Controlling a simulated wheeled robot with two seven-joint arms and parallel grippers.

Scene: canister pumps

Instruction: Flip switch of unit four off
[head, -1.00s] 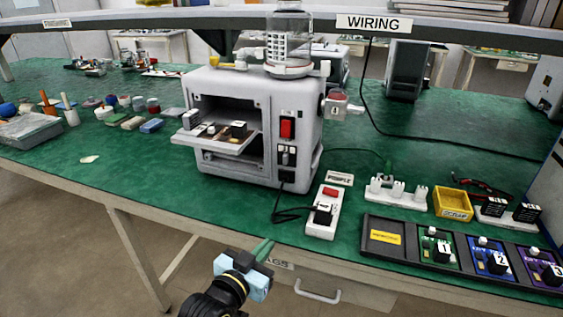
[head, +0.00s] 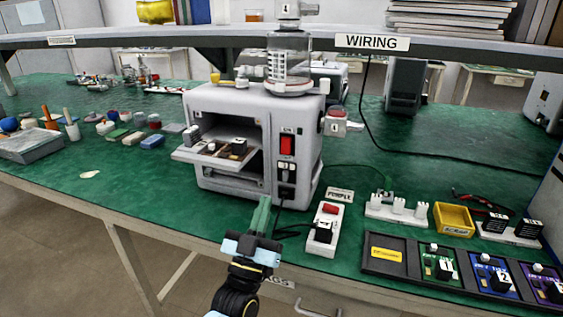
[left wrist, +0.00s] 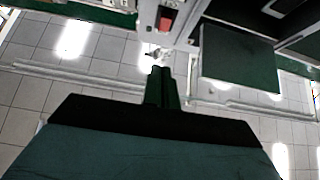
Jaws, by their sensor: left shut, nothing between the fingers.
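The grey-white pump unit (head: 232,100) stands on the green bench; small tags on its top and side fittings seem to read 4. Its red switch (head: 287,145) is on the right part of the front face, and also shows at the top of the left wrist view (left wrist: 166,19). I cannot tell which way the switch is tipped. My left gripper (head: 264,203) is shut and empty, its green fingers pointing up in front of the unit, below and left of the switch and apart from it. The fingers also show in the left wrist view (left wrist: 160,72). My right gripper is not in view.
A drawer-like tray (head: 222,153) juts from the unit's front, left of the switch. A white power strip (head: 324,240) with a red switch and black plug lies to the right. A black rack (head: 385,238) with numbered modules and a yellow bin (head: 454,219) are further right.

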